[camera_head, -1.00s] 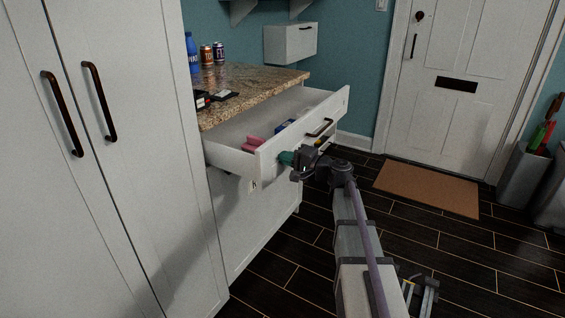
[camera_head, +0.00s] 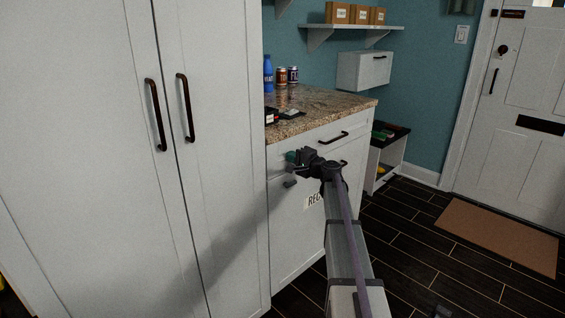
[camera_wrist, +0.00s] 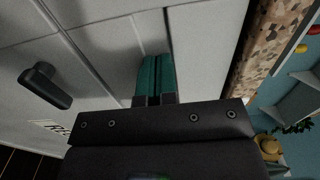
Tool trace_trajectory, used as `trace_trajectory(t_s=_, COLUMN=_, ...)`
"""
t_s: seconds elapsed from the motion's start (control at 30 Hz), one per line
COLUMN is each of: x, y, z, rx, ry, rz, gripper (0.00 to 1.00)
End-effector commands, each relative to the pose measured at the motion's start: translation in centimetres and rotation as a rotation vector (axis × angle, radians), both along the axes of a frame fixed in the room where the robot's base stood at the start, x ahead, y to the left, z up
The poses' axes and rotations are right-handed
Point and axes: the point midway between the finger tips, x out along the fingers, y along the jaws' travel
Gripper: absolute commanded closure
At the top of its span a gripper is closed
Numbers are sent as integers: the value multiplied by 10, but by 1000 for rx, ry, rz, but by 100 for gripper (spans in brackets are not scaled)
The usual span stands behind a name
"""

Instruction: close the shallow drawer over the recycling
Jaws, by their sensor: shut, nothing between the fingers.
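The shallow white drawer (camera_head: 350,126) sits under the granite countertop, its front looking flush with the cabinet and its inside out of sight. Its dark bar handle (camera_head: 333,137) is at the right part of the front. The recycling front (camera_head: 290,235) is below it, with a partly hidden label (camera_head: 313,201). My gripper (camera_head: 291,157) is shut and empty at the left part of the drawer front. In the wrist view its green fingertips (camera_wrist: 155,75) point at the white front near a seam. I cannot tell whether they touch it.
Tall white cabinet doors (camera_head: 210,150) stand to the left. A blue bottle (camera_head: 268,73), cans and dark items are on the countertop (camera_head: 335,103). A low open shelf unit (camera_head: 387,158) is beyond the cabinet.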

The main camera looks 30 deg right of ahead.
Motion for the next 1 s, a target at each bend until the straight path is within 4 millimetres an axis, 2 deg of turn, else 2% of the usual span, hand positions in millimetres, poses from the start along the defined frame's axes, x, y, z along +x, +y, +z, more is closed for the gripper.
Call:
trace_trajectory(t_s=0.17, x=4, y=-8, z=0, rx=0, ry=-1, rz=-12, gripper=100)
trace_trajectory(t_s=0.53, x=7, y=-9, z=1, rx=4, ry=-2, rz=-15, gripper=100)
trace_trajectory(t_s=0.63, x=3, y=-10, z=2, rx=4, ry=-3, rz=-15, gripper=100)
trace_trajectory(t_s=0.77, x=-20, y=-12, z=2, rx=2, ry=-3, rz=-13, gripper=100)
trace_trajectory(t_s=1.0, x=-89, y=-30, z=2, rx=-1, ry=-3, rz=-8, gripper=100)
